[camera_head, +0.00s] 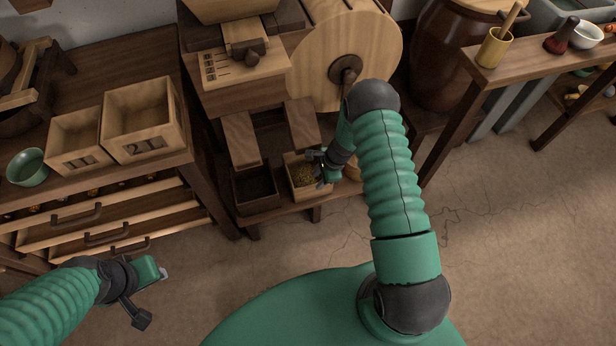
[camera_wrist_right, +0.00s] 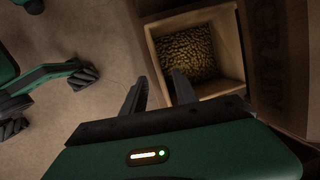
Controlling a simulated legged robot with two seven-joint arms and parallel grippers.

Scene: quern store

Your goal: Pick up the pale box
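The pale box (camera_head: 311,193) stands on the low shelf under the wooden mill, below the right chute, and holds yellowish grain. In the right wrist view the pale box (camera_wrist_right: 156,52) is at the top, open side facing the camera. My right gripper (camera_head: 322,172) is at the box's right side. In the wrist view its fingers (camera_wrist_right: 160,92) are apart, one outside the box wall and one over the inside. I cannot tell whether either touches the wall. My left gripper (camera_head: 152,295) is open and empty at the lower left, away from the box.
A dark box (camera_head: 256,190) stands just left of the pale box. The mill (camera_head: 330,50) rises behind. A left bench holds two numbered wooden boxes (camera_head: 142,115) (camera_head: 78,142) and a green bowl (camera_head: 27,167). A side table (camera_head: 545,58) is at right. The floor (camera_head: 500,220) is clear.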

